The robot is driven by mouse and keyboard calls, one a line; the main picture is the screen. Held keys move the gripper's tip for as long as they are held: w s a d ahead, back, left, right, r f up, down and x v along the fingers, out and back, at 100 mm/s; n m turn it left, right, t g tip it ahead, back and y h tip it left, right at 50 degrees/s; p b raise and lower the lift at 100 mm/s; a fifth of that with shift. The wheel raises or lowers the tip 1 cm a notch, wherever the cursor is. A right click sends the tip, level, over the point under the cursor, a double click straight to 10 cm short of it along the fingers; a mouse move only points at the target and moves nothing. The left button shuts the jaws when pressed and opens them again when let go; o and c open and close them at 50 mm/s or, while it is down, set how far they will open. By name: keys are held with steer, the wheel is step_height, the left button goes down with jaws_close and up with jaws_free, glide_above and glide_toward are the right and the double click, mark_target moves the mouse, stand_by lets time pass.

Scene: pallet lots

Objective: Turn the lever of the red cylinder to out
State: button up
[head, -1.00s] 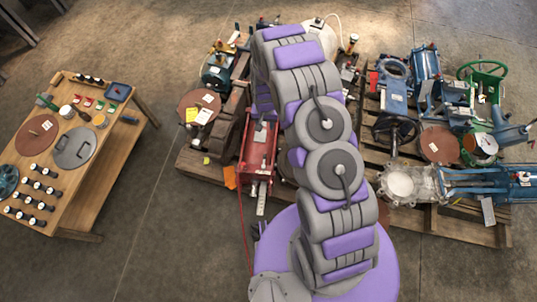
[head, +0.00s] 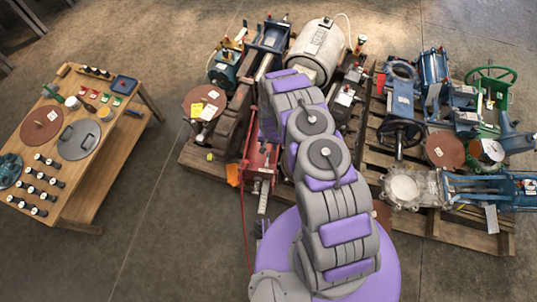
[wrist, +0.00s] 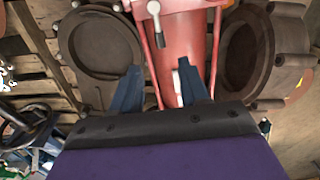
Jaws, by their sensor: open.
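The red cylinder (head: 262,160) lies on the left pallet in the head view, partly covered by my arm. In the wrist view the red cylinder (wrist: 183,40) runs down from the top edge, between and beyond my fingers. A small grey lever (wrist: 155,20) with a rounded head shows on its red body near the top edge, pointing down in the picture. My gripper (wrist: 158,67) is open, with its two blue fingers apart and nothing held between them. The lever lies past the fingertips, and I cannot tell the distance. The fingers are hidden in the head view.
Dark round flanges (wrist: 100,42) flank the cylinder in the wrist view. A grey tank (head: 316,52) and a brown disc (head: 204,104) crowd the left pallet. The right pallet (head: 440,222) holds blue and green machines. A wooden table (head: 90,190) stands left, across clear floor.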

mark_target(268, 155)
step_height(268, 155, down, 10)
steer(key=b, duration=0.2)
steer(key=shift+a+f+b, duration=0.1)
steer(key=shift+f+b, duration=0.15)
steer(key=shift+b, duration=0.05)
steer(key=shift+f, duration=0.3)
steer(key=shift+c, duration=0.2)
jaws_close()
